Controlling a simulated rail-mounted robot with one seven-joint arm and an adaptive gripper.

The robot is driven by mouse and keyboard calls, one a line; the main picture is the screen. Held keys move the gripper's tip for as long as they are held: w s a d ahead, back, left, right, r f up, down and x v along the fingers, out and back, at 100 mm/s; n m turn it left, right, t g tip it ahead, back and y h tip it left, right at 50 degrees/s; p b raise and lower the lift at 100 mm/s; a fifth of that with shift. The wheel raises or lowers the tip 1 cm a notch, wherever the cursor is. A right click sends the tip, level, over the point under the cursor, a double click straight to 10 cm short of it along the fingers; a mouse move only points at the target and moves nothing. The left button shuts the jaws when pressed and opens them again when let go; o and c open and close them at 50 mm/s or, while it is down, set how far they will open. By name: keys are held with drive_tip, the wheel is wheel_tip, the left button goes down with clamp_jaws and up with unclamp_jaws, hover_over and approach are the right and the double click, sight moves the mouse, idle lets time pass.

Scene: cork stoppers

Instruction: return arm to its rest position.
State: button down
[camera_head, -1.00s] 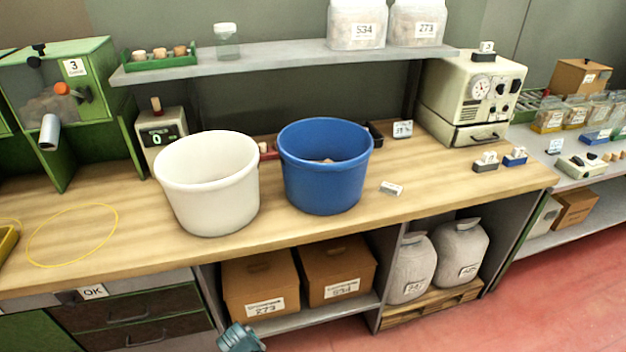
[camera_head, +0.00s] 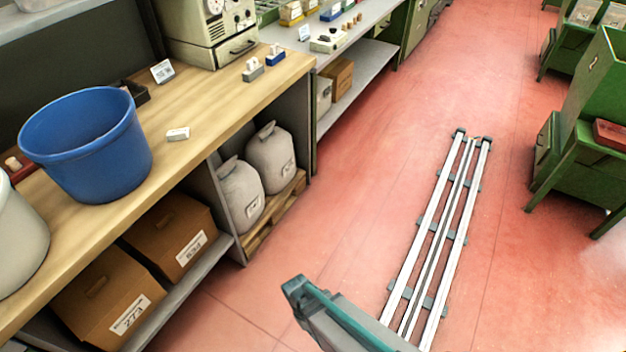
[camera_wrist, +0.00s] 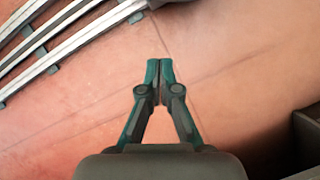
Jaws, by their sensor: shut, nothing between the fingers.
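My gripper (camera_wrist: 160,68) shows in the wrist view with its teal fingertips together and nothing between them. Below it in that view is bare red floor. In the head view, a grey and teal part of my arm (camera_head: 345,325) is at the bottom middle, over the floor and apart from the workbench; the fingertips cannot be made out there.
The wooden workbench (camera_head: 215,105) on the left carries a blue bucket (camera_head: 85,150) and part of a white bucket (camera_head: 15,235). Boxes and grey sacks (camera_head: 270,155) sit under it. Floor rails (camera_head: 440,240) run at centre right. Green stands (camera_head: 590,130) are at right. The floor between is open.

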drive_tip(key=s+d+m+g+y, duration=0.1)
drive_tip(key=s+d+m, duration=0.2)
drive_tip(key=d, duration=0.5)
drive_tip(key=s+d+f+m+g+y, duration=0.1)
drive_tip(key=s+d+m, duration=0.3)
drive_tip(key=d, duration=0.4)
drive_tip(key=shift+s+d+g+y, duration=0.35)
drive_tip(key=shift+s+g, duration=0.25)
drive_tip(key=shift+s, duration=0.3)
drive_tip(key=shift+a, duration=0.1)
